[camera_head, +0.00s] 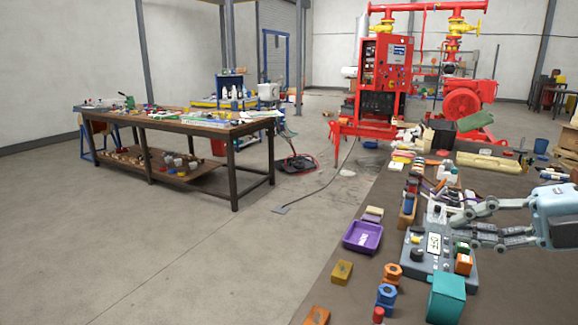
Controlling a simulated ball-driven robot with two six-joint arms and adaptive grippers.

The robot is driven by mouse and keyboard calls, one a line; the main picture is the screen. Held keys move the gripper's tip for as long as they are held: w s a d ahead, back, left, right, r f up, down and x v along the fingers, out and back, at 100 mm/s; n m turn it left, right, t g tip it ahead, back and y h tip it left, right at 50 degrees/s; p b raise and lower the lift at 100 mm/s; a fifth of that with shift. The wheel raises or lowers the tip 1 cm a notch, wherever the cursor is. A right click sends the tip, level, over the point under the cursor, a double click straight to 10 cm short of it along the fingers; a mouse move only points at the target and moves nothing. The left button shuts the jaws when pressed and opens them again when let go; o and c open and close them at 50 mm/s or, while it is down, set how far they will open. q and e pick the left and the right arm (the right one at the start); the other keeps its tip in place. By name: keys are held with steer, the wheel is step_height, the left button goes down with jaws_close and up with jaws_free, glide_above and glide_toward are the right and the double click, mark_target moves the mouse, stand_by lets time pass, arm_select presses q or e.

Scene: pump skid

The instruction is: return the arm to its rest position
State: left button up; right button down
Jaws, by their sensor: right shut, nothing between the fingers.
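My right gripper (476,226) comes in from the right edge, above the brown table (350,275) at the right. Its grey fingers point left over a grey control box (425,247) with a dark knob and a small label plate. The fingers are shut with nothing held between them. They cover part of the box and of the small items behind it; I cannot tell whether they touch the box. My left gripper is not in view.
Clutter fills the table's far part. A red pump skid (385,80) and a workbench (180,130) stand beyond; the floor (190,250) between is mostly clear.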

step_height(320, 180, up, 8)
steer(key=w+m+t+h, duration=0.2)
steer(key=m+t+h, duration=0.2)
steer(key=m+t, duration=0.75)
steer(key=s+d+f+m+g+h, duration=0.45)
steer(key=d+f+m+h, duration=0.4)
steer(key=m+h, duration=0.35)
steer(key=s+a+f+m+g+y, duration=0.2)
steer(key=s+a+f+g, duration=0.35)
steer(key=s+f, duration=0.35)
steer(key=s+a+f+m+g+y, duration=0.2)
steer(key=s+a+f+g, duration=0.3)
steer(key=s, duration=0.6)
steer(key=s+d+f+g+b, duration=0.1)
steer(key=d+f+b, duration=0.15)
steer(key=f, duration=1.35)
steer(key=s+d+f+g+b, duration=0.1)
steer(key=d+f+b, duration=0.15)
steer(key=f, duration=1.35)
arm_select(q)
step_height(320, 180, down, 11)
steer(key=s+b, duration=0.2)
steer(key=b, duration=0.3)
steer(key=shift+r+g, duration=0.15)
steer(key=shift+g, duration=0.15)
arm_select(e)
steer(key=s+f+g, duration=0.1)
steer(key=s+f, duration=1.7)
steer(key=f, duration=0.3)
steer(key=shift+m, duration=0.45)
